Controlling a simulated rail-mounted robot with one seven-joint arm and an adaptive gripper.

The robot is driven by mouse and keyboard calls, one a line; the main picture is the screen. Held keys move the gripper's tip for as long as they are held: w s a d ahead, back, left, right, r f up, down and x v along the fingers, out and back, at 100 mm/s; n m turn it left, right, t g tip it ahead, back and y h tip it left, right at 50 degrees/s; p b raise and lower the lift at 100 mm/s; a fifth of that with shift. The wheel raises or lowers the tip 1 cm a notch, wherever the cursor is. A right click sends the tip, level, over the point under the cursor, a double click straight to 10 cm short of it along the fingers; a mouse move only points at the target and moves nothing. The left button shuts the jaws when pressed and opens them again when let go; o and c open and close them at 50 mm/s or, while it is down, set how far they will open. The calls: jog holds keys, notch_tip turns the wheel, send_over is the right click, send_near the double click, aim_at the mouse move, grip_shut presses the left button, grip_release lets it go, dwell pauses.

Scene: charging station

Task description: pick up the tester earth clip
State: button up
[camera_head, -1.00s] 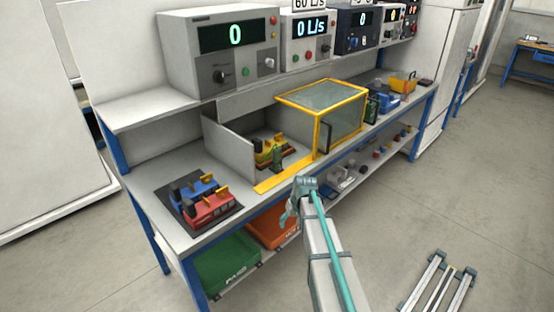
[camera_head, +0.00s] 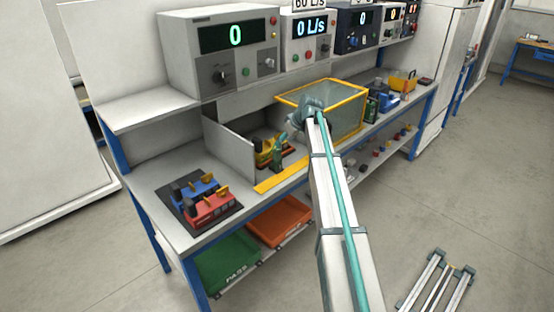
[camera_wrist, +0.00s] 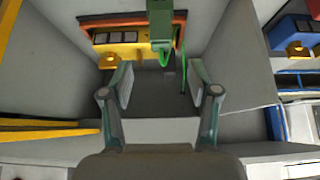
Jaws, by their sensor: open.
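The earth clip appears to be the green upright piece (camera_head: 278,156) at the front of the grey test bay. In the wrist view the green clip (camera_wrist: 162,28) is at top centre, with a bright green cable beside it. My gripper (camera_wrist: 158,82) is open and empty, its two fingers spread below the clip in the picture and apart from it. In the head view my gripper (camera_head: 296,124) is over the bay, above and right of the clip. My arm hides part of the yellow-framed guard.
A yellow and red device (camera_wrist: 122,48) sits behind the clip, between grey bay walls. The yellow-framed clear guard (camera_head: 348,108) stands close on the right. Blue and red devices (camera_head: 208,202) lie on a dark mat at left. Green (camera_head: 228,262) and orange (camera_head: 280,222) bins sit below.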

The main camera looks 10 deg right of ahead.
aim_at(277, 149)
jog(key=shift+p+x, duration=1.25)
jog(key=shift+x, duration=3)
jog(key=shift+s+a, duration=0.1)
jog(key=shift+s, duration=0.05)
grip_shut()
